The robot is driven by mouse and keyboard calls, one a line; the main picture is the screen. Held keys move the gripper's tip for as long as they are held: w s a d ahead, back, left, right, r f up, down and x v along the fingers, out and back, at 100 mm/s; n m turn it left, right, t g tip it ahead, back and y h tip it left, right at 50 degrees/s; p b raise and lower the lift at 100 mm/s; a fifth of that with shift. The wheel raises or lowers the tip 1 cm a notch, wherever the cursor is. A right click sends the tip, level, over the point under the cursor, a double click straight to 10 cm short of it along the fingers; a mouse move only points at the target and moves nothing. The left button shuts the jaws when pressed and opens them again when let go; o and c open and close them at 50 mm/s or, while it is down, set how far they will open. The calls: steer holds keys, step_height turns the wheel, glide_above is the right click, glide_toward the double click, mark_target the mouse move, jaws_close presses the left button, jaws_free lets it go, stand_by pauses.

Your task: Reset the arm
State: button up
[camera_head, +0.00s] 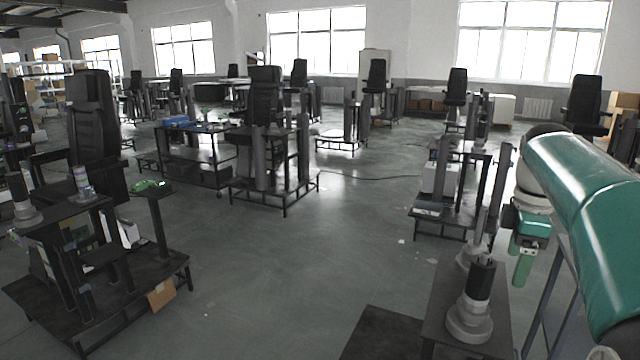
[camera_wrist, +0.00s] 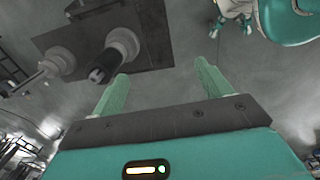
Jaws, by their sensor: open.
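My arm (camera_head: 585,200) with its green cover reaches in from the right side of the head view. My gripper (camera_head: 522,262) hangs below it with green fingers, close to the platform with the lift columns. In the wrist view my gripper (camera_wrist: 160,80) is open, its two green fingers wide apart with only grey floor between them. A lift column with a dark top (camera_head: 480,285) and a light stepped base stands to the left of and below my gripper. The same kind of column shows beside the left finger in the wrist view (camera_wrist: 105,65), apart from it.
A dark platform (camera_head: 440,300) bears the near columns. A workstation (camera_head: 100,260) with a black seat stands at the left, and a column stand (camera_head: 450,190) is beyond my gripper. Several more stations fill the back. The grey floor (camera_head: 300,270) in the middle is clear.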

steer(key=s+a+f+m+t, duration=0.2)
steer(key=s+a+m, duration=0.4)
steer(key=s+a, duration=0.5)
steer(key=s+a+f+m+t, duration=0.3)
steer(key=s+a+f+m, duration=0.4)
steer(key=s+a+f, duration=0.2)
steer(key=shift+s+a+f, duration=0.2)
steer(key=shift+f, duration=0.15)
steer(key=c, duration=0.9)
steer(key=shift+d, duration=0.15)
